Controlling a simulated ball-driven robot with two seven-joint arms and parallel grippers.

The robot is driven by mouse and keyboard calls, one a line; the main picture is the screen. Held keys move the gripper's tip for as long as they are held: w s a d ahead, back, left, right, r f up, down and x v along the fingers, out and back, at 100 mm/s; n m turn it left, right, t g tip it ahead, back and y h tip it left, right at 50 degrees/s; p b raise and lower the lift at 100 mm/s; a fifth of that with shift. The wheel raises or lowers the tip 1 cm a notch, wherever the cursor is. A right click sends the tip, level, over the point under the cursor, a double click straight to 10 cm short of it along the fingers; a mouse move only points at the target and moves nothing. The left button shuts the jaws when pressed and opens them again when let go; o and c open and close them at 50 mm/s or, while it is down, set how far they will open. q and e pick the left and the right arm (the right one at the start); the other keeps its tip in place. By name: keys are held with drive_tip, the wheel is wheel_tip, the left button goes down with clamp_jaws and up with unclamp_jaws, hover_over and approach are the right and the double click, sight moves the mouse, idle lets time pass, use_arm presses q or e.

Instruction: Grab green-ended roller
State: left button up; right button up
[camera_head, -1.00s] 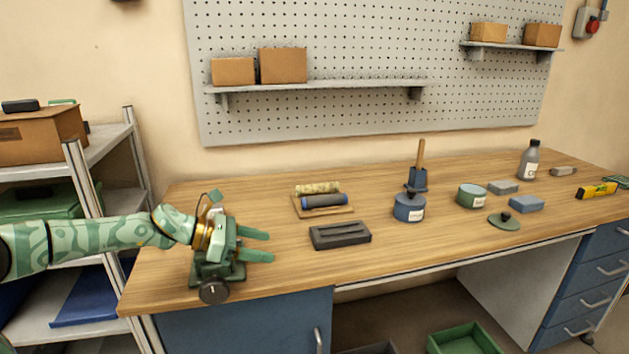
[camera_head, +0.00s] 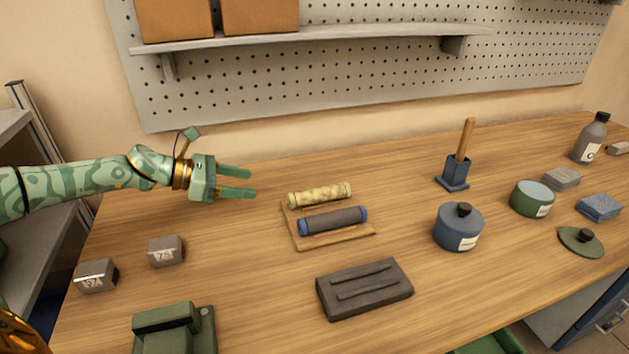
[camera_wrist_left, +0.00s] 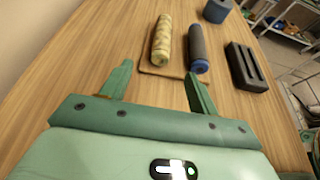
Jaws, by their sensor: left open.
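The pale yellow-green mottled roller (camera_head: 320,194) lies on a flat wooden board (camera_head: 303,241), behind a grey roller with blue ends (camera_head: 332,221). Its ends look yellowish-green. It also shows in the left wrist view (camera_wrist_left: 161,42), left of the blue-ended roller (camera_wrist_left: 199,50). My left gripper (camera_head: 253,183) is open and empty, left of the mottled roller and apart from it. In the left wrist view its fingers (camera_wrist_left: 159,70) point toward the board, with the mottled roller just beyond the gap. My right gripper is not in view.
A dark slotted block (camera_head: 365,288) lies in front of the board. Two grey labelled weights (camera_head: 166,251) and a green device (camera_head: 175,330) are at the left front. A blue lidded pot (camera_head: 458,228) stands to the right. The pegboard shelf (camera_head: 330,39) hangs behind.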

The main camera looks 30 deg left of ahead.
sight(298, 193)
use_arm(q)
drive_tip(key=b+x, duration=0.1)
drive_tip(key=x, duration=0.9)
drive_tip(key=shift+w, duration=0.35)
drive_tip(key=x, duration=0.4)
drive_tip(key=b+x, duration=0.1)
drive_tip(key=x, duration=0.1)
drive_tip(key=shift+s+d+f, duration=0.2)
drive_tip(key=shift+s+d, duration=0.05)
drive_tip(key=shift+s, duration=0.2)
drive_tip(key=shift+c, duration=1.3)
drive_tip(key=c, duration=0.9)
